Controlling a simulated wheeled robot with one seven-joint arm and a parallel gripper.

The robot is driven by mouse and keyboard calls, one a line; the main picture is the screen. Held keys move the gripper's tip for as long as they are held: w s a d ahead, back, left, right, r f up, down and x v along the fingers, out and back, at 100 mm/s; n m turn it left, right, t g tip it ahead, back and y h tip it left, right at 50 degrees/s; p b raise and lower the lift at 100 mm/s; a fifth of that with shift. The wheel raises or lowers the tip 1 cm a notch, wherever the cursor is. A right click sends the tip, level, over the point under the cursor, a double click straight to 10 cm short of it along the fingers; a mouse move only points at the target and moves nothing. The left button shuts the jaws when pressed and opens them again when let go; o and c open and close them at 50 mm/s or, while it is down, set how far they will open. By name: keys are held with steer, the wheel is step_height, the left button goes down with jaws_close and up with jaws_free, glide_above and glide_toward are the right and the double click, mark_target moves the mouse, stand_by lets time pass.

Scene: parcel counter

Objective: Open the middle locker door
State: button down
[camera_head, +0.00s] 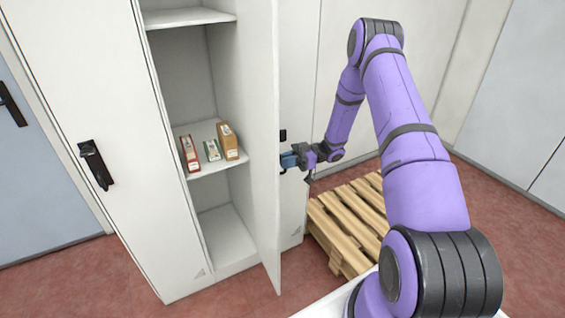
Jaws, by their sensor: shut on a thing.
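The middle locker door (258,130) stands wide open, swung out toward me, and shows its white inner face. Behind it the middle locker (185,75) is exposed, with white shelves inside. My gripper (288,161) is just right of the door's free edge, on its outer side, at handle height. It is shut on the door handle; the door edge hides the handle and part of the fingertips. A small dark piece (283,135) shows just above the fingers; I cannot tell which door it belongs to.
Several small cartons (228,142) stand on the middle shelf (208,167). The left locker door (85,100) is shut, with a black handle (96,165). A wooden pallet (340,225) lies on the red floor right of the open door, below my arm.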

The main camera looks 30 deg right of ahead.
steer(key=shift+d, duration=0.2)
steer(key=c, duration=1.2)
jaws_free()
steer(key=s+d, duration=0.1)
steer(key=d, duration=0.9)
steer(key=shift+s+d, duration=0.15)
steer(key=shift+d, duration=0.2)
